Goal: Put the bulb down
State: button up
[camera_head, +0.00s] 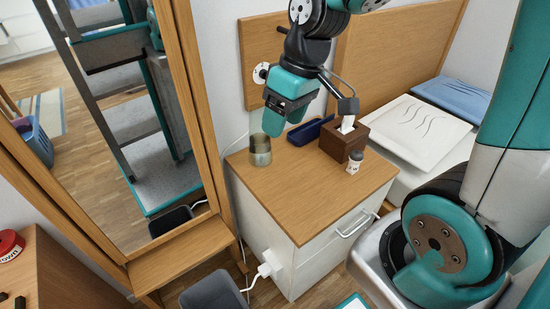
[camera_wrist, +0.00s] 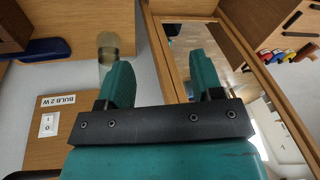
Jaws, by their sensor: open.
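I cannot make out a bulb in either view. My gripper (camera_head: 285,108) hangs above the back of the wooden-topped nightstand (camera_head: 290,205), in front of a wall panel. In the wrist view its two teal fingers (camera_wrist: 160,62) are spread apart, with nothing held between them. A cloudy, glass-like cup (camera_head: 260,150) stands upright at the nightstand's back left corner, below and to the left of the gripper. It also shows in the wrist view (camera_wrist: 108,45), beyond the left finger and apart from it. A white label (camera_wrist: 62,101) on the panel reads "BULB 2 W".
A blue tray (camera_head: 311,140), a brown tissue box (camera_head: 340,143) and a small white-bodied jar (camera_head: 354,163) stand on the nightstand. A round white fitting (camera_head: 262,72) is on the wall panel. A wood-framed mirror (camera_head: 130,120) stands at left. The nightstand's front top is clear.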

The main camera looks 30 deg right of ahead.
jog(key=s+a+r+n+g+y, duration=0.1)
jog(key=s+a+r, duration=0.3)
jog(key=s+a, duration=0.6)
jog(key=s+n, duration=0.1)
jog(key=s, duration=0.1)
jog(key=shift+s+r+n, duration=0.25)
jog(key=shift+s+n, duration=0.05)
jog(key=shift+s, duration=0.05)
jog(key=shift+r, duration=0.1)
notch_tip(320, 180, up, 17)
jog(key=p, duration=1.7)
